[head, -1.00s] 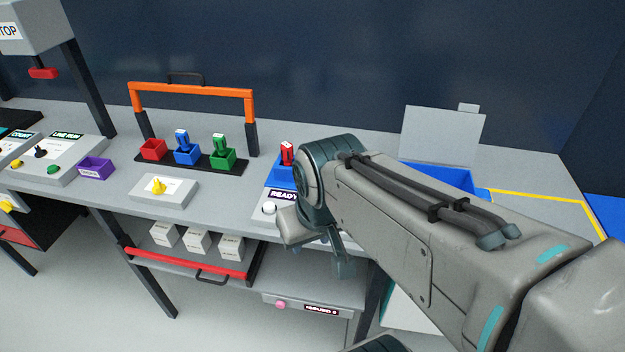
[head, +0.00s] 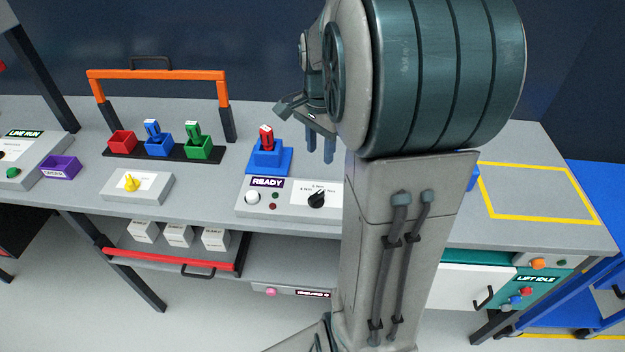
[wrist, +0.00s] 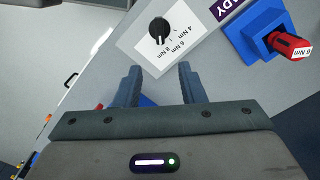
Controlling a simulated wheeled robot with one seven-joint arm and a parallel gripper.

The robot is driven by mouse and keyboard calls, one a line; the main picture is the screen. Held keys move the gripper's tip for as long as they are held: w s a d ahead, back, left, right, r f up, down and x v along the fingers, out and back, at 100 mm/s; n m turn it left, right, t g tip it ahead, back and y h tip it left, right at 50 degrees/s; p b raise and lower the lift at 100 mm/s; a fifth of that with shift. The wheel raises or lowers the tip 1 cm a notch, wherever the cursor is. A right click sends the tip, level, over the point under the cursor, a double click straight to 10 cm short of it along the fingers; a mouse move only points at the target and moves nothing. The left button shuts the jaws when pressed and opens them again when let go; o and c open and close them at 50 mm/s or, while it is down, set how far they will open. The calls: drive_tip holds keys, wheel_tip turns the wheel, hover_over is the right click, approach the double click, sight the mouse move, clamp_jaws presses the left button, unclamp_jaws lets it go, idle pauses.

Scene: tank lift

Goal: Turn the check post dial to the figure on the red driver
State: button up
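The check post (head: 290,207) is a grey sloped box with a READY display. Its black dial (head: 317,200) also shows in the wrist view (wrist: 159,29), ringed by 4, 6 and 8 Nm marks. The knob seems to point toward the 8 Nm side, but the pointer is small. The red driver (head: 266,138) stands upright in a blue holder (head: 268,160) behind the READY display. In the wrist view its end label (wrist: 302,53) reads 6 Nm. My gripper (head: 320,155) is open and empty above the post; in the wrist view its fingers (wrist: 159,75) are apart from the dial.
A white button (head: 252,197) and small lamps sit left of the dial. A yellow-outlined area (head: 535,190) at right is clear.

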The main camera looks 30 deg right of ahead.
sight(319, 192)
wheel_tip(319, 192, down, 13)
drive_tip(key=shift+f+p, duration=0.2)
drive_tip(key=shift+p, duration=0.35)
clamp_jaws()
